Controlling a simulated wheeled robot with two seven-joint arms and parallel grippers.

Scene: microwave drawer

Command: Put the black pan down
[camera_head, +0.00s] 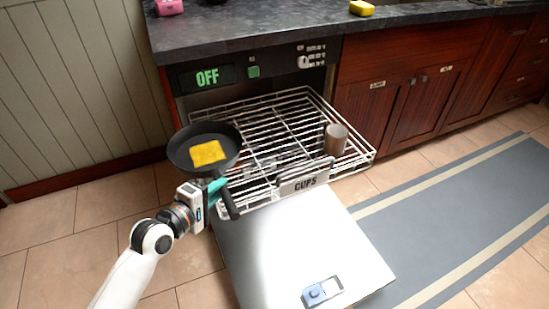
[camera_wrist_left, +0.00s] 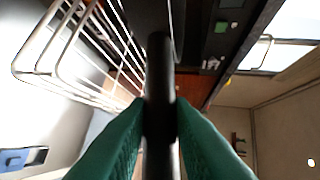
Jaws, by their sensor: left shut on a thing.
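The black pan (camera_head: 203,131) shows at the left of the rack in the head view, with a flat yellow piece (camera_head: 207,153) lying in it. The pan looks about level, at the rack's left edge; I cannot tell whether it touches the rack. My left gripper (camera_head: 217,188) is shut on the pan's handle, which runs toward the front. In the left wrist view the handle (camera_wrist_left: 159,75) stands between the two green fingers (camera_wrist_left: 160,135). My right gripper is not in view.
A white wire rack (camera_head: 270,118) labelled CUPS is pulled out of the appliance showing OFF. A brown cup (camera_head: 335,140) stands at its right. The open door (camera_head: 285,245) lies flat in front. The dark counter (camera_head: 250,28) holds a pink thing (camera_head: 169,7) and a yellow thing (camera_head: 361,8).

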